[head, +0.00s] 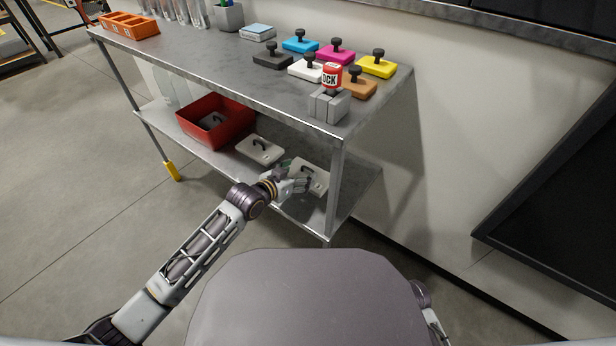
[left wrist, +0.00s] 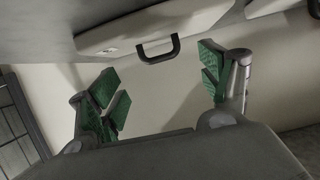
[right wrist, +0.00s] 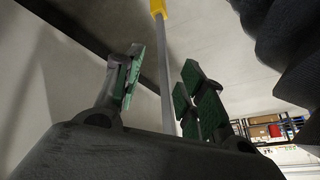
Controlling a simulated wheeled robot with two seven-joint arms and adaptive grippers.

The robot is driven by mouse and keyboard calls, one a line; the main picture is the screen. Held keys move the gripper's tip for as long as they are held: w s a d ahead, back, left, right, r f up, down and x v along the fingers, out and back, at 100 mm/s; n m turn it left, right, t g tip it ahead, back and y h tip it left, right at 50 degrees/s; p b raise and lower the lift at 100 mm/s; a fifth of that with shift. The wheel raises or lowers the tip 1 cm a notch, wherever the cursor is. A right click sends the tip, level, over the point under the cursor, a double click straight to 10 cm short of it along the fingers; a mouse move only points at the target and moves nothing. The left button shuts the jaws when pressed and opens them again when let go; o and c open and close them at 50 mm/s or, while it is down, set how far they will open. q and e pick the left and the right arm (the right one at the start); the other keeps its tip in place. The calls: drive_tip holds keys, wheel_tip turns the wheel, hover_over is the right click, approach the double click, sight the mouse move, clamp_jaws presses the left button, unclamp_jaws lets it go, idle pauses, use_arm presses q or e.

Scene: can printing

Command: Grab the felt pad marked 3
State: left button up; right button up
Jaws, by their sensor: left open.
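Two pale felt pads with dark handles lie on the lower shelf: one (head: 258,145) in the middle, one (head: 319,189) near the right end. A number on them is not legible. My left gripper (head: 299,184) is at the shelf's front, over part of the right pad. In the left wrist view it (left wrist: 160,88) is open and empty, with a pad (left wrist: 187,22) and its dark handle beyond the fingertips; a small mark on that pad is unreadable. My right gripper (right wrist: 162,88) is open and empty, away from the pads.
A red bin (head: 186,128) on the lower shelf (head: 232,168) holds a dark-handled item. The metal tabletop (head: 215,62) above carries colored stamp blocks (head: 336,53), a red-capped can (head: 331,75) in a grey holder and an orange tray (head: 130,25). A table leg (head: 335,195) stands right of my left gripper.

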sight(307, 169)
use_arm(q)
drive_tip(key=shift+w+d+f, duration=0.15)
drive_tip(key=shift+w, duration=0.05)
drive_tip(key=shift+w+d+f+b, duration=0.15)
drive_tip(key=shift+w+b, duration=0.05)
drive_tip(key=shift+b, duration=0.15)
drive_tip(key=shift+b+x, duration=0.6)
drive_tip(key=shift+x, duration=0.25)
drive_tip(key=shift+b+x, duration=0.45)
drive_tip(key=shift+x, duration=0.55)
use_arm(e)
drive_tip(key=shift+t+y, duration=0.3)
drive_tip(key=shift+t, duration=0.1)
drive_tip(key=shift+a+f, duration=0.2)
drive_tip(key=shift+f, duration=1)
drive_tip(key=shift+a+f, duration=0.2)
drive_tip(key=shift+f, duration=1)
use_arm(q)
drive_tip(key=c, duration=1.1)
use_arm(e)
drive_tip(key=shift+r, duration=0.1)
